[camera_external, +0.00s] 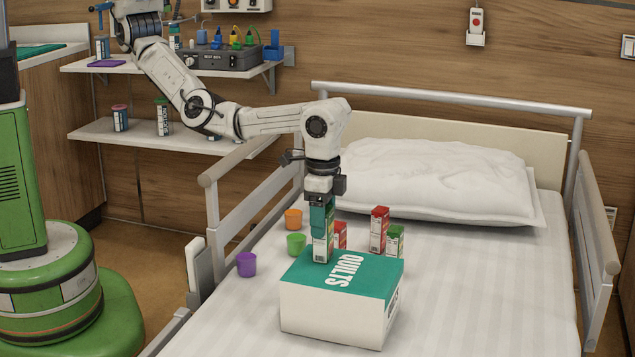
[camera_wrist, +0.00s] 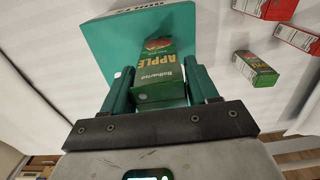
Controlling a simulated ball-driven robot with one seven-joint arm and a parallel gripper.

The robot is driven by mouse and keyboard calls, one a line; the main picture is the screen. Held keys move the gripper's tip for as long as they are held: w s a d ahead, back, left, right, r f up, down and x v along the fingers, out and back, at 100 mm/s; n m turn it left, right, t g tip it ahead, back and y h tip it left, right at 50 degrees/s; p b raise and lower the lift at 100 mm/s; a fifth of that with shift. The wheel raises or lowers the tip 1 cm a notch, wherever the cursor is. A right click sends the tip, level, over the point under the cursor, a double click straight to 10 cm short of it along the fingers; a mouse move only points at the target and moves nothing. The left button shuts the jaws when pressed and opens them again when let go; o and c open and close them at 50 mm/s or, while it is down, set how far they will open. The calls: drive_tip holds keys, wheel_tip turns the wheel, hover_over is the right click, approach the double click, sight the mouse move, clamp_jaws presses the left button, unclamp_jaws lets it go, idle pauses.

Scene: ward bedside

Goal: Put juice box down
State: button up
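A green-and-white apple juice box (camera_external: 322,248) is upright in my gripper (camera_external: 321,222), over the teal top of the white quilts box (camera_external: 340,312). Its base looks at or very near that top; I cannot tell whether it touches. In the wrist view the juice box (camera_wrist: 162,62) sits between the two green fingers of my gripper (camera_wrist: 163,78), which are close against its sides. The quilts box's teal top (camera_wrist: 105,38) lies beneath it.
Red cartons (camera_external: 379,230) (camera_external: 341,235) and another green carton (camera_external: 395,241) stand on the bed behind the quilts box. A bed rail (camera_external: 248,190) runs beneath my arm. The bed's front right is clear.

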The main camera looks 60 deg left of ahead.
drive_tip(key=o, duration=0.4)
wheel_tip(320, 180, up, 12)
drive_tip(key=shift+r+p, duration=0.2)
drive_tip(key=shift+p, duration=0.95)
drive_tip(key=shift+c, duration=0.6)
